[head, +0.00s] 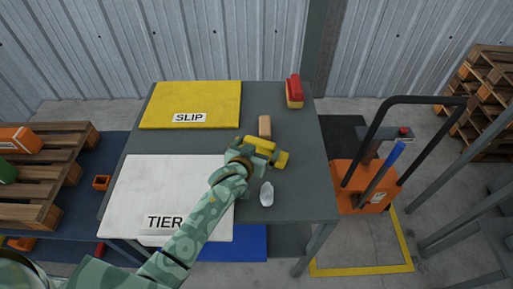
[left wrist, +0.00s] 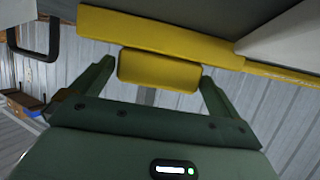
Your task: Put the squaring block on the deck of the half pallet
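The yellow squaring block (head: 258,143), as I take it, is on or just above the right half of the grey table, partly hidden by my left gripper (head: 262,151). In the left wrist view, a yellow raised part (left wrist: 158,70) is between my left gripper's green fingers (left wrist: 157,74), with a longer yellow bar (left wrist: 150,30) behind it. The fingertips are very close to its sides; I cannot tell whether they touch. A wooden pallet (head: 40,170), apparently the half pallet, is at the left. My right gripper is not in view.
The grey table (head: 300,200) holds a yellow SLIP sheet (head: 190,100), a white TIER sheet (head: 170,190), a tan block (head: 265,126), a red-and-yellow item (head: 294,92) and a small pale object (head: 267,194). An orange pallet truck (head: 365,185) stands right.

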